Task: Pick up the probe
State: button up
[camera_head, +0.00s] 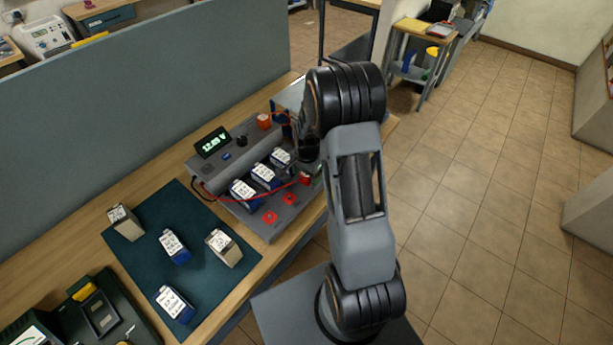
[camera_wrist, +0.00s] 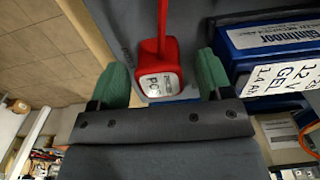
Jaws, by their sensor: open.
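The probe is a red block with a white label, and it shows in the wrist view (camera_wrist: 158,80) with a red lead running up from it. In the head view the probe (camera_head: 304,178) sits at the right edge of the grey test station (camera_head: 228,160). My gripper (camera_wrist: 162,76) is open, with one green fingertip on each side of the probe and a visible gap on both sides. I cannot tell how deep the fingers reach. In the head view my arm hides most of the gripper.
Several blue batteries (camera_head: 265,176) stand in the station close to the gripper; one (camera_wrist: 268,40) is just right of the fingers. More batteries lie on the dark mat (camera_head: 140,262). A lit display (camera_head: 212,143) stands behind. A grey partition (camera_head: 130,100) borders the bench.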

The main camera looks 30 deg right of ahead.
jog(key=shift+c, duration=0.4)
jog(key=c, duration=1)
jog(key=shift+r, duration=0.15)
